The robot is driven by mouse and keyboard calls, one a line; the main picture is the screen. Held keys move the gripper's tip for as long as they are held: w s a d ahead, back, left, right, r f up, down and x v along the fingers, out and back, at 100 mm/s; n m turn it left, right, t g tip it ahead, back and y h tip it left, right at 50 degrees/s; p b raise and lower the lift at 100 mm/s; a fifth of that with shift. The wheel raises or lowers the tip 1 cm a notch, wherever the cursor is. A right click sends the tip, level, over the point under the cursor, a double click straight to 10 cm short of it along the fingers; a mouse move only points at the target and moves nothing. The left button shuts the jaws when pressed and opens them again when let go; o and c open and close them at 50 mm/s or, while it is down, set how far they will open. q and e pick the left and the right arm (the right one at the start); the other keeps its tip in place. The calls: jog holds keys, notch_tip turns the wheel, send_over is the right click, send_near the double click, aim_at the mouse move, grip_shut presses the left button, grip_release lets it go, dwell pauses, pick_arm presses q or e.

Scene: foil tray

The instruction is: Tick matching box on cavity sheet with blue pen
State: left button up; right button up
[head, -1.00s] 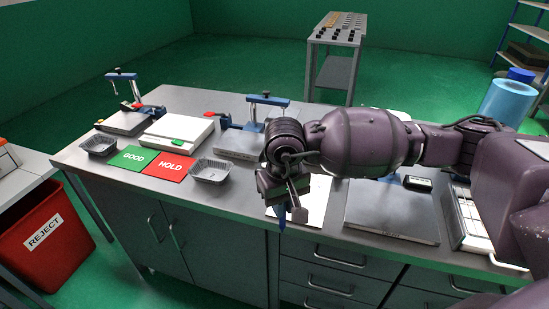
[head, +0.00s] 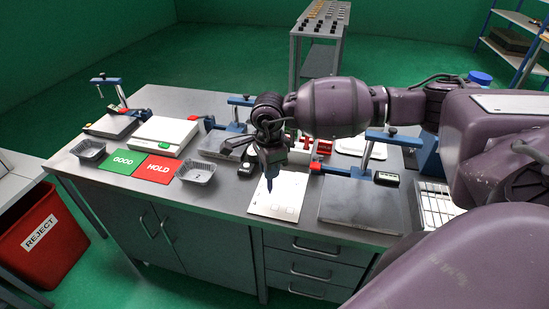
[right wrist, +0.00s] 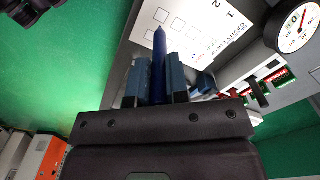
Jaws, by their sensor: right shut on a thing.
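My right gripper (head: 270,170) is shut on the blue pen (head: 270,186), which points tip down over the white cavity sheet (head: 262,208) at the front of the bench. In the right wrist view the blue pen (right wrist: 158,65) stands between the two fingers (right wrist: 157,85), its tip overlapping the sheet (right wrist: 215,15). The sheet shows printed numbers 1 and 2, a heading and several empty square boxes. I cannot tell whether the tip touches the paper. My left gripper is not in view.
Left of the sheet are a foil tray (head: 196,172), a red HOLD plate (head: 158,169) and a green GOOD plate (head: 123,161). A grey metal plate (head: 355,207) lies to the right. A round dial (right wrist: 298,27) shows in the right wrist view. A red REJECT bin (head: 50,250) stands left.

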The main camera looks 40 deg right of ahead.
notch_tip(320, 180, down, 6)
jog(key=d+m+b, duration=0.1)
jog(key=m+b, duration=0.1)
jog(key=b, duration=0.1)
jog(key=shift+d, duration=0.15)
dwell(0.6)
jog(key=shift+w+f+b, duration=0.1)
jog(key=shift+f+b, duration=0.3)
dwell(1.6)
jog(key=shift+s, duration=0.35)
dwell(1.0)
jog(key=shift+w+d, duration=0.1)
jog(key=shift+d, duration=0.35)
dwell(1.4)
notch_tip(320, 180, up, 6)
jog(key=p, duration=0.2)
jog(key=shift+p, duration=0.35)
dwell(0.5)
